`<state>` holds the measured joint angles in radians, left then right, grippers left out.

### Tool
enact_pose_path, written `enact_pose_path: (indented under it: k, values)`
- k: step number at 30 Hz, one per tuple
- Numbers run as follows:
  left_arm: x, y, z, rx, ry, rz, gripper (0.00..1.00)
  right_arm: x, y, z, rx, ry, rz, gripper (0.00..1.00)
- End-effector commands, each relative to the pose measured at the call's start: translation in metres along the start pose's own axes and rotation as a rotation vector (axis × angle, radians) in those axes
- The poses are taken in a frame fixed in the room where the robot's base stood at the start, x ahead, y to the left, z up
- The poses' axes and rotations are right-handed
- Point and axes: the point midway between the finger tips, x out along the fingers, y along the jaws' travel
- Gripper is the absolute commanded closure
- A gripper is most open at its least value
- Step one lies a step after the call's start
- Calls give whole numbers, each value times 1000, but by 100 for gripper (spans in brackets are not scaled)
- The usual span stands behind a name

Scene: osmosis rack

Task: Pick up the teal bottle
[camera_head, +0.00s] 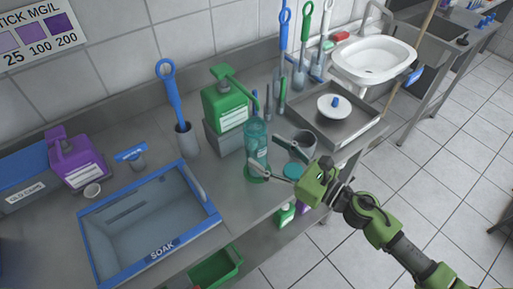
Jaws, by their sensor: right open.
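The teal bottle (257,141) stands upright on the steel counter, in front of the green jug, with a green disc at its foot. My right gripper (277,158) comes in from the right and is open, its fingers pointing left towards the bottle. The fingertips are close to the bottle's right side; I cannot tell whether they touch it. Nothing is held. My left gripper is not in view.
A grey cup (302,143) and a teal disc (293,171) are close by my right gripper. The green jug (227,100) stands behind the bottle. A blue-rimmed SOAK basin (150,225) is at left, a steel tray (352,133) at right. The counter's front edge is near.

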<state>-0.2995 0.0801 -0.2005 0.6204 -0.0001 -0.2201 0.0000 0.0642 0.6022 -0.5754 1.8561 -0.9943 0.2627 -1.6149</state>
Motion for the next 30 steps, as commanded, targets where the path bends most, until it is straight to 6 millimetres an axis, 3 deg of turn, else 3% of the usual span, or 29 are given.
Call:
enact_pose_path:
  k: [3, 7, 16, 17, 21, 30]
  values:
    - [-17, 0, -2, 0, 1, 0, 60, 20, 1, 7, 2, -3, 0, 39]
    - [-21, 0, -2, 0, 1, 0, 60, 36, 1, 4, 2, -2, 0, 39]
    - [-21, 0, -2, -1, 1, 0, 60, 41, 2, 0, 0, 0, 0, 39]
    - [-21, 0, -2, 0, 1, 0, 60, 41, 1, 0, 1, -1, 0, 44]
    - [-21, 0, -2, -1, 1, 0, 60, 41, 1, 1, 1, -1, 0, 81]
    - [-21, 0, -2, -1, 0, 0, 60, 41, 1, 1, 1, -1, 0, 84]
